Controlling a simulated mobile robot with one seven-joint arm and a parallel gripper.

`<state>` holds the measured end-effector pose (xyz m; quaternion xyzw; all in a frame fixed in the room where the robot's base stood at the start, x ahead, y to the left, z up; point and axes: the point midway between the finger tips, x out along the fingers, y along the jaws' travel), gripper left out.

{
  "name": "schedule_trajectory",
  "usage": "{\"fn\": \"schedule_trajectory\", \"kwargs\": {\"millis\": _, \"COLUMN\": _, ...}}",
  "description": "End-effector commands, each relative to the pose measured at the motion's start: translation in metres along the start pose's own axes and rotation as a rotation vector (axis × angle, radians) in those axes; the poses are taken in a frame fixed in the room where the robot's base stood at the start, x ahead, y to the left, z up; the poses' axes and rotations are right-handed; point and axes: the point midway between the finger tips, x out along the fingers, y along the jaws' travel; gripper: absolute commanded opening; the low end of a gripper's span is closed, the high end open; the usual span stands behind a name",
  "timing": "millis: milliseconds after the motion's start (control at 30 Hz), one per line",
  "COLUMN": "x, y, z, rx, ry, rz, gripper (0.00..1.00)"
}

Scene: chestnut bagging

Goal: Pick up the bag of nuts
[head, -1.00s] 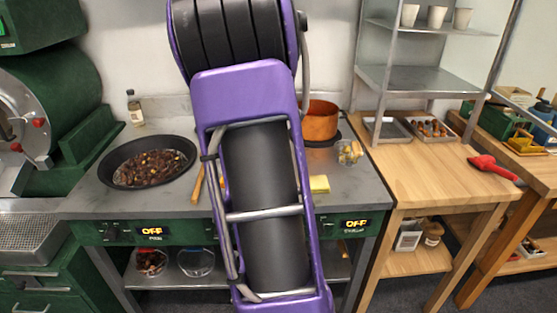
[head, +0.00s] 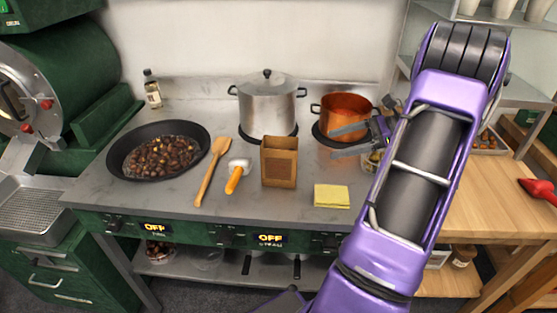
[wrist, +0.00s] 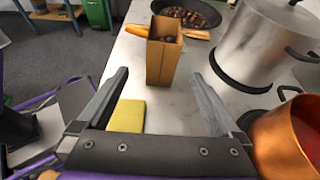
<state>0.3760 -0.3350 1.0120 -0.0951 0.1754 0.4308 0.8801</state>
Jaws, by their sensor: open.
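The bag of nuts is a brown paper bag (head: 279,162) standing upright on the grey counter, left of my gripper in the head view. In the wrist view the bag (wrist: 161,65) stands ahead, between the lines of my two fingers and beyond their tips, with nuts showing in its open top. My gripper (head: 341,142) is open and empty, by the copper pot, with its fingers pointing left toward the bag. It also shows in the wrist view (wrist: 160,82). The bag is apart from the fingers.
A copper pot (head: 343,116) is close beside my gripper. A steel stockpot (head: 268,108) stands behind the bag. A ladle (head: 237,175), wooden spoon (head: 212,172) and chestnut pan (head: 125,160) are to the left.

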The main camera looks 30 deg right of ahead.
Motion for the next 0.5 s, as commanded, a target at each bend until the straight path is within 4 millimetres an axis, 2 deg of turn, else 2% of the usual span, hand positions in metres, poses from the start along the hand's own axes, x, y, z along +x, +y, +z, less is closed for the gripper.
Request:
{"fn": "schedule_trajectory", "kwargs": {"millis": 67, "x": -0.002, "y": -0.002, "z": -0.002, "rx": 0.020, "ry": -0.010, "rz": -0.012, "gripper": 1.00}}
{"fn": "schedule_trajectory", "kwargs": {"millis": 167, "x": 0.008, "y": -0.003, "z": -0.004, "rx": 0.028, "ry": -0.012, "rz": -0.015, "gripper": 1.00}}
{"fn": "schedule_trajectory", "kwargs": {"millis": 500, "x": 0.081, "y": -0.004, "z": -0.003, "rx": 0.026, "ry": -0.011, "rz": -0.012, "gripper": 1.00}}
